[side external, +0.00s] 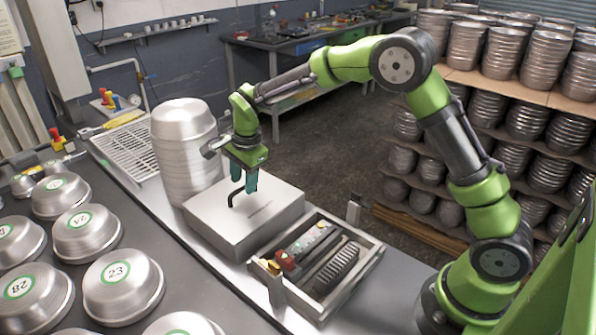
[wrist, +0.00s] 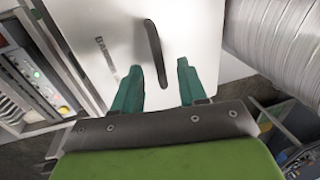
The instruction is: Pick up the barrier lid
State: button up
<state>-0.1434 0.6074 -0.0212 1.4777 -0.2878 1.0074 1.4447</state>
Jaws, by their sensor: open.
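The barrier lid (side external: 215,226) is a pale metal box-like cover with a dark bent handle (side external: 236,196) standing up from its top. In the wrist view the lid's flat top (wrist: 185,25) fills the upper middle, and the handle (wrist: 154,45) runs as a dark bar just beyond the fingertips. My gripper (side external: 244,188) is over the lid, with its green fingers pointing down close to the handle. In the wrist view my gripper (wrist: 160,72) is open, its two fingertips apart with the handle roughly in line with the gap. Whether a finger touches the handle I cannot tell.
A tall stack of metal pans (side external: 186,160) stands directly beside the lid; it also shows in the wrist view (wrist: 275,35). A tray of tools and parts (side external: 340,290) is on the other side. Several numbered pans (side external: 122,290) lie on the dark table at the left.

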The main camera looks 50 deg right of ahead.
jog(key=shift+w+f, duration=0.15)
jog(key=shift+f, duration=0.5)
grip_shut()
jog(key=shift+r, duration=0.15)
dwell(0.8)
